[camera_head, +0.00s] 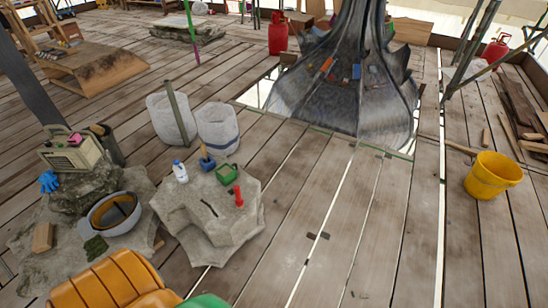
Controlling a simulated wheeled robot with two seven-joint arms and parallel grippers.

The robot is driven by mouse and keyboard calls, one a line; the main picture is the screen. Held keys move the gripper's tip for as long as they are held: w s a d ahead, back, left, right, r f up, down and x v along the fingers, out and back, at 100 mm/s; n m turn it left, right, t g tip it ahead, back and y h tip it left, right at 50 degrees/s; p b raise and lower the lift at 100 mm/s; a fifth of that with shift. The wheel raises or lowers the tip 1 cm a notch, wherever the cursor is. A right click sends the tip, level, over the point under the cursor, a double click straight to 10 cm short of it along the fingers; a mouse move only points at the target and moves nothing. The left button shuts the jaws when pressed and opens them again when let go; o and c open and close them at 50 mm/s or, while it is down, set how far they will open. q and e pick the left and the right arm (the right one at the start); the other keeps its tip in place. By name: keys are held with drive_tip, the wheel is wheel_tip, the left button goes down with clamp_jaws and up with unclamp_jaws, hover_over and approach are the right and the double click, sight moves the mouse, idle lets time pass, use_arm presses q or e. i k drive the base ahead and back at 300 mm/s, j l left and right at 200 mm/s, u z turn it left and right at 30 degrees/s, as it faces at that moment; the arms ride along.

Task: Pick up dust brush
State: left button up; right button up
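A pale rough stone block (185,215) stands on the plank floor left of centre, with several small items on its top. One is a small blue item with an upright brown handle (207,159); it looks most like the dust brush, but it is too small to be sure. Beside it are a white bottle (180,172), a green container (227,173) and a red tool (238,196). A thin dark item (209,208) lies flat on the block. Neither of my grippers is in view, and nothing is seen touching these items.
Two whitish sacks (218,130) stand behind the block. To its left are a hard hat (112,214), a radio (70,152) and blue gloves (48,181). An orange ribbed object (110,284) is at the bottom. A yellow bucket (493,176) stands right. The planks between are mostly clear.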

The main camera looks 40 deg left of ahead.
sight(239, 202)
drive_tip(key=i+u, duration=0.3)
drive_tip(key=i+l+u, duration=0.3)
drive_tip(key=i, duration=0.15)
drive_tip(key=i+l+u, duration=0.15)
drive_tip(key=i+u, duration=0.15)
drive_tip(key=i+l+u, duration=0.1)
drive_tip(key=u, duration=0.35)
drive_tip(key=i+l+u, duration=0.2)
drive_tip(key=u, duration=0.25)
drive_tip(key=i+l+u, duration=0.2)
drive_tip(key=u, duration=0.3)
drive_tip(key=i+l+u, duration=0.1)
drive_tip(key=l+u, duration=0.15)
drive_tip(key=u, duration=0.2)
drive_tip(key=l+u, duration=0.3)
drive_tip(key=u, duration=0.15)
drive_tip(key=i+l+u, duration=0.2)
drive_tip(key=u, duration=0.2)
drive_tip(key=i+l+u, duration=0.2)
drive_tip(key=u, duration=0.2)
drive_tip(key=i+l+u, duration=0.15)
drive_tip(key=l+u, duration=0.25)
